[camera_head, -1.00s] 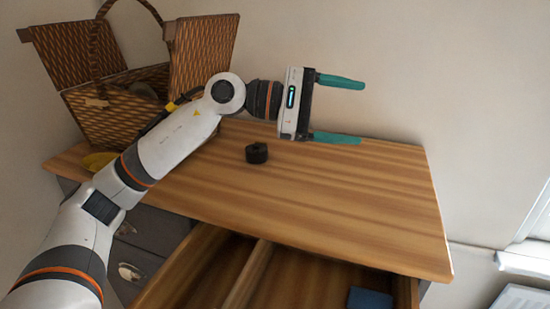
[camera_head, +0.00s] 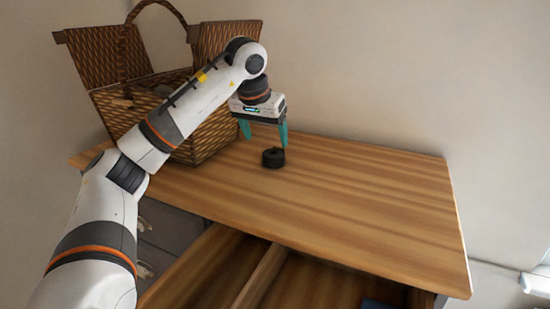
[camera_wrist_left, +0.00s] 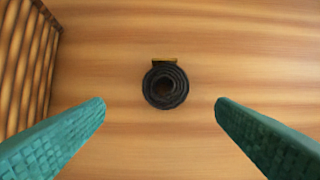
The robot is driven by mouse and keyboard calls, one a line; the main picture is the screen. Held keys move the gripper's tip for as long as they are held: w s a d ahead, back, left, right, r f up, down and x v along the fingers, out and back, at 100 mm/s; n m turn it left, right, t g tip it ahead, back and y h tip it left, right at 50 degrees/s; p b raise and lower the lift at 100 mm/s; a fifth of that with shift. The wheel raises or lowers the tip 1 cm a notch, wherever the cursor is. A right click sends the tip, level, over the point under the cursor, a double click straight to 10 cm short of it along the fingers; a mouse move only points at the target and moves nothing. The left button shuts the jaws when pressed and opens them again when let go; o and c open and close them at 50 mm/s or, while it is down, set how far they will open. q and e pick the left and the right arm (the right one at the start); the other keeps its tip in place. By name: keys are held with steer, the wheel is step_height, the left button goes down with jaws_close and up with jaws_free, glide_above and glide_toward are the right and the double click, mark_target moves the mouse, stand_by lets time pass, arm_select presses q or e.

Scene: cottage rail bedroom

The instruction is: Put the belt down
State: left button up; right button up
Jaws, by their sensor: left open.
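The belt (camera_head: 273,158) is a dark, rolled-up coil lying on the wooden dresser top (camera_head: 360,190), near its back edge. In the left wrist view the belt (camera_wrist_left: 166,86) shows as a round black coil with a small gold-coloured piece at its far side. My left gripper (camera_head: 265,138) points down just above and behind the belt. Its teal fingers are wide apart, with nothing between them, and the coil lies ahead of the tips, roughly midway across the gap. My right gripper is not in view.
An open wicker basket (camera_head: 212,135) stands on the dresser's left, close to my left gripper. It also shows at the left edge of the wrist view (camera_wrist_left: 28,65). A divided drawer (camera_head: 262,275) is open below the front edge. The right of the top is clear.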

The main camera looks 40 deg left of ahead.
mark_target(273, 154)
arm_select(q)
steer(key=shift+x, duration=0.75)
steer(key=p+x, duration=0.1)
steer(key=x, duration=0.1)
steer(key=p+x, duration=0.1)
steer(key=x, duration=0.2)
steer(key=shift+w+d+r, duration=0.15)
steer(key=shift+w+d, duration=0.05)
steer(key=shift+w, duration=0.15)
steer(key=c, duration=1.2)
steer(key=shift+c, duration=0.2)
